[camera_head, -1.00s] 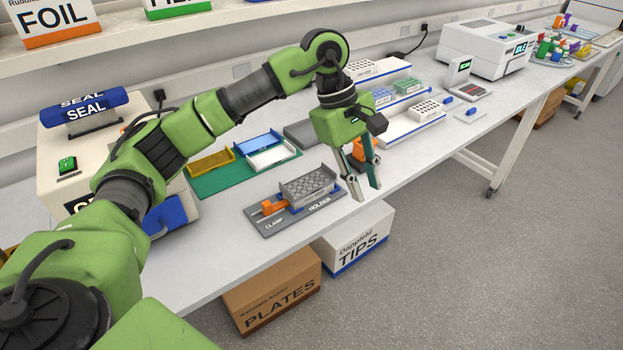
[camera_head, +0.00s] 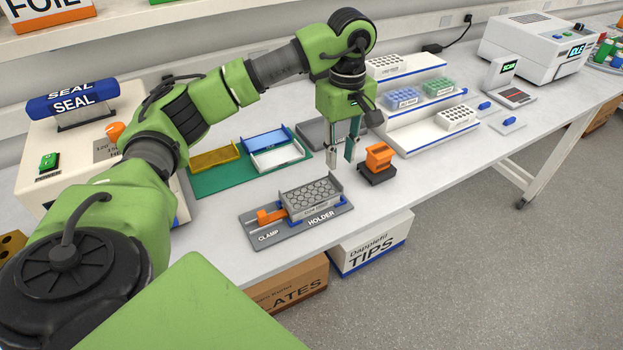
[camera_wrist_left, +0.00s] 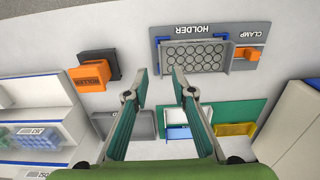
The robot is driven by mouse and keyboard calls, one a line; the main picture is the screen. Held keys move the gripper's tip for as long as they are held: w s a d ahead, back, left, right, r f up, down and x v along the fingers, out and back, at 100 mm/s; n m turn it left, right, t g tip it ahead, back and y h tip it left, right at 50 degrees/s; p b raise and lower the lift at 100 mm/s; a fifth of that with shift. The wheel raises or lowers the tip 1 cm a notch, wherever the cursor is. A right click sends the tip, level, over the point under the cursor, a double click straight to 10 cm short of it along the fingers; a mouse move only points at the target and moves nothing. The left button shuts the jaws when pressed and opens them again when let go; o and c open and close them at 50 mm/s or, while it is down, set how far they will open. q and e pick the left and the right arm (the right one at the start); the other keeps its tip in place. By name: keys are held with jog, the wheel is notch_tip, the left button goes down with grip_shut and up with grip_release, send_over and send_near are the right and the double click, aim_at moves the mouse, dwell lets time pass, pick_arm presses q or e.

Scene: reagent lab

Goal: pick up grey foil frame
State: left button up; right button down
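A flat grey frame (camera_head: 316,133) lies on the bench behind the holder, just right of the green mat; my left gripper partly covers it in the head view. In the left wrist view the grey frame (camera_wrist_left: 139,126) is partly hidden behind a finger. My left gripper (camera_head: 341,158) points down above the bench, between the grey frame and the holder. Its fingers (camera_wrist_left: 160,76) are apart, with nothing between them. My right gripper is in neither view.
A green mat (camera_head: 215,182) carries yellow, blue and white frames. The clamp holder (camera_head: 270,238) with a grey well plate stands in front. An orange roller (camera_head: 379,157) stands right of my gripper, near a white stepped rack (camera_head: 425,118). A sealer (camera_head: 40,140) is at left.

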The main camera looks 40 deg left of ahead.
aim_at(336, 178)
pick_arm(q)
jog(key=shift+f, duration=0.65)
jog(key=shift+w+a+f+p, duration=0.1)
jog(key=shift+a+f+p, duration=0.1)
jog(key=shift+f+p, duration=0.55)
jog(key=f, duration=0.2)
jog(key=f+p, duration=0.1)
jog(key=f, duration=0.1)
jog(key=shift+a, duration=0.3)
jog(key=shift+f, duration=0.15)
grip_shut()
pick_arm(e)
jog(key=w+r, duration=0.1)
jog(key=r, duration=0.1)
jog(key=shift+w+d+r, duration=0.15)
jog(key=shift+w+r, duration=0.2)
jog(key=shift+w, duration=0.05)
